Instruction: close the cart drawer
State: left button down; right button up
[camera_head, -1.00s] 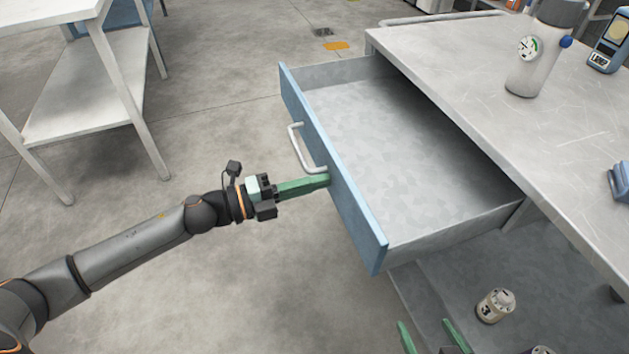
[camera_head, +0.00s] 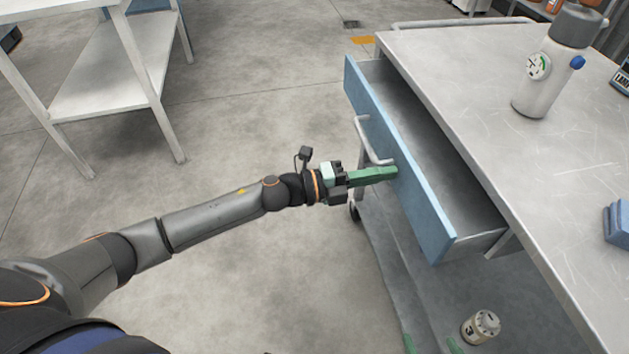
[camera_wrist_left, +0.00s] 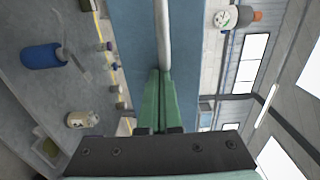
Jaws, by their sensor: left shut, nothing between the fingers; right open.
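The cart drawer (camera_head: 455,165) is partly open, with a blue front panel (camera_head: 412,180) and a pale bar handle (camera_head: 374,142). My left gripper (camera_head: 394,174) is shut and empty, its green fingertips at the blue front just below the handle. In the left wrist view the shut green fingers (camera_wrist_left: 160,75) point at the blue front (camera_wrist_left: 140,25), next to the pale handle (camera_wrist_left: 163,30). Whether the tips press on the panel is hard to tell. My right gripper (camera_head: 430,345) is open at the bottom edge, with only its green fingertips in view.
The grey cart top (camera_head: 500,90) carries a white bottle (camera_head: 545,75) and a blue object (camera_head: 617,222). A numbered canister (camera_head: 481,327) stands on the lower shelf (camera_head: 400,290). A white table (camera_head: 115,80) stands at the left. The floor between is clear.

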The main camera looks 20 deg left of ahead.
pick_arm(q)
jog(key=x, duration=0.9)
jog(key=shift+w+d+b, duration=0.1)
jog(key=shift+b, duration=0.3)
jog(key=shift+w+d, duration=0.1)
jog(key=shift+d, duration=0.05)
jog(key=shift+r, duration=0.15)
pick_arm(e)
jog(key=shift+s+f, duration=0.1)
jog(key=shift+f, duration=0.15)
pick_arm(q)
jog(key=shift+r, duration=0.1)
pick_arm(e)
jog(key=shift+s, duration=0.1)
